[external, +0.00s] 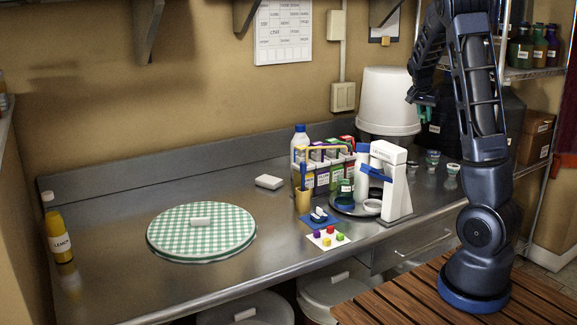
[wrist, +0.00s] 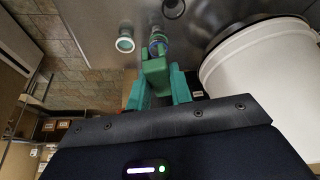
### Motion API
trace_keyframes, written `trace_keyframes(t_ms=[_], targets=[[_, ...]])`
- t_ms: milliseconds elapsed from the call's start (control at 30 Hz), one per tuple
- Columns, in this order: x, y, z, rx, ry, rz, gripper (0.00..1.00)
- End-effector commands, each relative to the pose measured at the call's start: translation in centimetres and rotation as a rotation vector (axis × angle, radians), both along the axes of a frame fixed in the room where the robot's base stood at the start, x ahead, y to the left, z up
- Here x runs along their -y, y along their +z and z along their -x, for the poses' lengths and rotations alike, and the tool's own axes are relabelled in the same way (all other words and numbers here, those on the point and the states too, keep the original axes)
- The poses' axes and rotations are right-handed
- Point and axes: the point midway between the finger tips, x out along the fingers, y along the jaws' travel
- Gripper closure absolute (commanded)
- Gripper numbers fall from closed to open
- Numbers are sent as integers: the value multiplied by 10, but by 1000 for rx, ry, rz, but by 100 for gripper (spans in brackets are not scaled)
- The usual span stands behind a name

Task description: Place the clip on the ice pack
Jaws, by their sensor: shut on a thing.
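The clip is too small to make out in the external view. A white flat block (external: 269,181), possibly the ice pack, lies on the counter left of the bottle rack, far from my gripper. I cannot tell for sure that it is the ice pack.
A green checked round (external: 170,240) lies on the counter. Small jars (external: 452,169) stand at right.

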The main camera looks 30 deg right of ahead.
Motion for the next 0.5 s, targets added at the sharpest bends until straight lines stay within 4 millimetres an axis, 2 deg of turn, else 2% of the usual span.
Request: trace_keyframes(t_ms=[33, 100, 267, 500], targets=[[-5, 3, -21, -1, 26, 2, 100], [-15, 7, -50, 0, 65, 2, 100], [-43, 12, -115, 0, 154, 0, 100], [-94, 13, -207, 2, 287, 0, 100]])
